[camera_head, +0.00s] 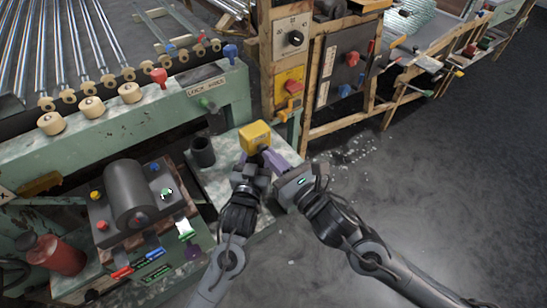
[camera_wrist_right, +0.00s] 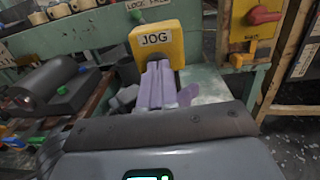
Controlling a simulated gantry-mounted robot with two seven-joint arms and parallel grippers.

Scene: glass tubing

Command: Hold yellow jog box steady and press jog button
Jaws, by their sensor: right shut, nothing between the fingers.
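The yellow jog box (camera_head: 255,137) stands at the end of the pale green bench; its JOG label faces the camera in the right wrist view (camera_wrist_right: 157,40). My right gripper (camera_head: 267,154) comes from the lower right with purple fingers shut and empty. In the right wrist view its fingertips (camera_wrist_right: 160,66) are at the box's lower front, overlapping its edge; I cannot tell whether they touch.
A dark cup (camera_head: 202,151) stands left of the box. A control panel with a dark roller (camera_head: 129,193) and coloured knobs is at the lower left. A wooden post with a yellow switch plate (camera_head: 290,82) rises behind. The floor at right is open.

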